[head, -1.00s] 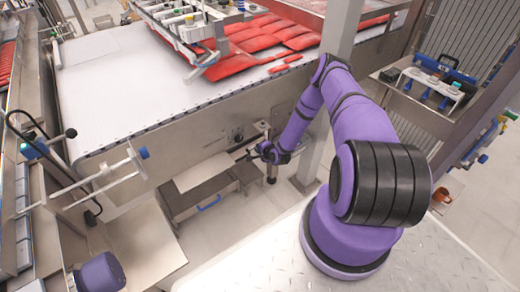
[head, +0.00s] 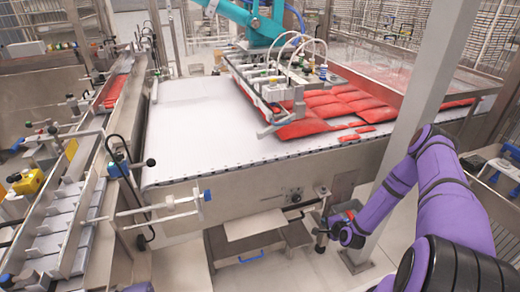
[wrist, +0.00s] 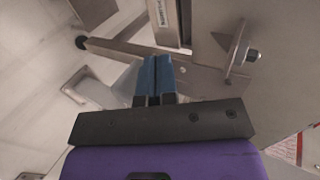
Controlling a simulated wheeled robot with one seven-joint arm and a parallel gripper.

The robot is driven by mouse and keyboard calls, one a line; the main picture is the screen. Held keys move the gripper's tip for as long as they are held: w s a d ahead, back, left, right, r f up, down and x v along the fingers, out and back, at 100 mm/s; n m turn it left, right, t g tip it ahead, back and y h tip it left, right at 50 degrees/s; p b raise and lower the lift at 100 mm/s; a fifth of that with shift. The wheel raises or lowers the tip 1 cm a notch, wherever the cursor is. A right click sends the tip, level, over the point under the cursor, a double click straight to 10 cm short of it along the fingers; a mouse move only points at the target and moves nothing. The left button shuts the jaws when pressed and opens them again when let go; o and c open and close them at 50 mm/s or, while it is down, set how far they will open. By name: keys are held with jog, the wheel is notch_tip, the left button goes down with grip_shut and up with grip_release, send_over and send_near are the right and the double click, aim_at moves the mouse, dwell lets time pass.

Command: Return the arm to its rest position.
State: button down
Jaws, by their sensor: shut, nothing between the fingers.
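My purple arm (head: 440,180) reaches from the lower right of the head view, bent at the elbow and folded down. My gripper (head: 322,232) hangs low in front of the conveyor's side, right of a small step-like metal box. In the wrist view my gripper (wrist: 158,60) shows two blue fingers pressed together, with nothing between them. Metal frame parts lie beyond the fingertips, including a bar (wrist: 130,50) and a bolt; I cannot tell the exact gap to them.
The white conveyor (head: 200,130) carries red packs (head: 350,105) at its far right, under a vacuum picker head (head: 270,85). A metal post (head: 410,110) stands close beside my arm. The metal box (head: 255,225) with a blue handle sits below the conveyor. A narrow side line (head: 85,205) runs at left.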

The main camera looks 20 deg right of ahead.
jog(key=w+d+r+n+g, duration=0.2)
jog(key=w+r+n, duration=0.25)
jog(key=r, duration=0.55)
jog(key=a+r+n+g+h, duration=0.1)
jog(key=a+r+n, duration=0.15)
jog(key=r, duration=1.45)
jog(key=a+r+n+g, duration=0.2)
jog(key=r+n, duration=0.2)
jog(key=r, duration=1.3)
jog(key=s+a+r+n, duration=0.1)
jog(key=s+a+r, duration=0.25)
jog(key=r, duration=0.25)
jog(key=s+a+r+n+h, duration=0.1)
jog(key=s+a+r, duration=0.1)
jog(key=s+r, duration=0.35)
jog(key=s+a+r+n, duration=0.1)
jog(key=s+a+r, duration=0.2)
jog(key=r, duration=0.3)
jog(key=s+a+r+n+g, duration=0.1)
jog(key=s+a+r, duration=0.2)
jog(key=s, duration=0.8)
jog(key=s+a+r+n+y, duration=0.1)
jog(key=s+a+r+n, duration=0.1)
jog(key=s, duration=0.9)
jog(key=shift+a+r+n+g+y, duration=0.3)
jog(key=shift+a+r+g, duration=0.1)
jog(key=shift+a+r, duration=0.55)
